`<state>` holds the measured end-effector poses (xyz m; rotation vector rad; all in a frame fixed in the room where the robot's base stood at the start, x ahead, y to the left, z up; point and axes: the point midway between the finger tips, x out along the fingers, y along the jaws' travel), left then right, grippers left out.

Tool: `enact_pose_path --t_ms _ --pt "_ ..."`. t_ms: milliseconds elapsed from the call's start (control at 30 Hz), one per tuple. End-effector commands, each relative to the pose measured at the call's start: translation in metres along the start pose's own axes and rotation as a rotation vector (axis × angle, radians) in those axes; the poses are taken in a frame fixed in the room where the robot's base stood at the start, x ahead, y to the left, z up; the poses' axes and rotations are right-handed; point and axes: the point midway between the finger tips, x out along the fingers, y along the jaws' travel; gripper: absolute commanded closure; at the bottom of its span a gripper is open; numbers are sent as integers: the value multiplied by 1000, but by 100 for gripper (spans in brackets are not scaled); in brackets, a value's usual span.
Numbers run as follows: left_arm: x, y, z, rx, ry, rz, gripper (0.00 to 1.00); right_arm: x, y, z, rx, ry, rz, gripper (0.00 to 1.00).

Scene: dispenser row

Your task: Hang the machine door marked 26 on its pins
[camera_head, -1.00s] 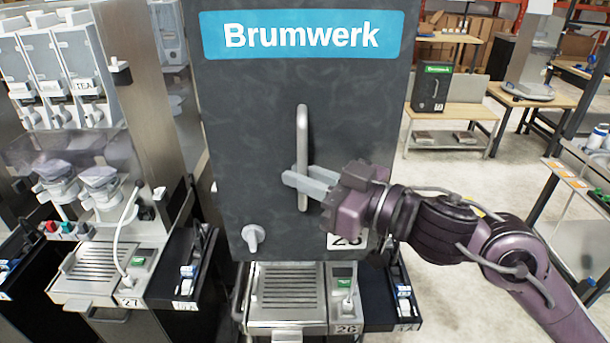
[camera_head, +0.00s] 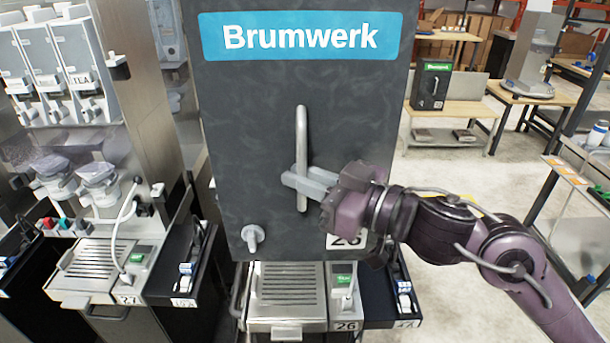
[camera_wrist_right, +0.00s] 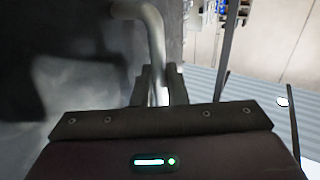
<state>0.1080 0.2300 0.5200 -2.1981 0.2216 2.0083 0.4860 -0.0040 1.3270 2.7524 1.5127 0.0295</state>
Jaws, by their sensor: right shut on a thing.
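The dark grey door (camera_head: 255,150) with a blue Brumwerk label fills the middle of the head view. It carries a 26 tag (camera_head: 346,241), partly covered by my gripper, a knob (camera_head: 253,237) at lower left and a vertical bar handle (camera_head: 302,130). My right gripper (camera_head: 300,183) is shut on the handle's lower half. The wrist view also shows the handle (camera_wrist_right: 155,45) running down between the fingers (camera_wrist_right: 158,88). Machine 26 (camera_head: 287,285) is behind and below the door, its drip tray showing. The pins are hidden. My left gripper is not in view.
Machine 27 (camera_head: 95,265) stands close on the left with its tray and hose. A narrow black side unit (camera_head: 395,295) sits right of machine 26. A wooden table (camera_head: 455,112) with another small Brumwerk door (camera_head: 431,86) stands behind on the right. Open floor lies between.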

Motion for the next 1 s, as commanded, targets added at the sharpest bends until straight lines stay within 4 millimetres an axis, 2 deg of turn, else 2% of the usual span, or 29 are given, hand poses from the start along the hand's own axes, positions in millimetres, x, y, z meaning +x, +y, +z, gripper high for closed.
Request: enact_pose_path --t_ms 467,1000 --pt "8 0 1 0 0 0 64 0 0 6 -4 12 0 100" --pt "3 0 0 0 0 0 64 2 5 6 -4 12 2 100"
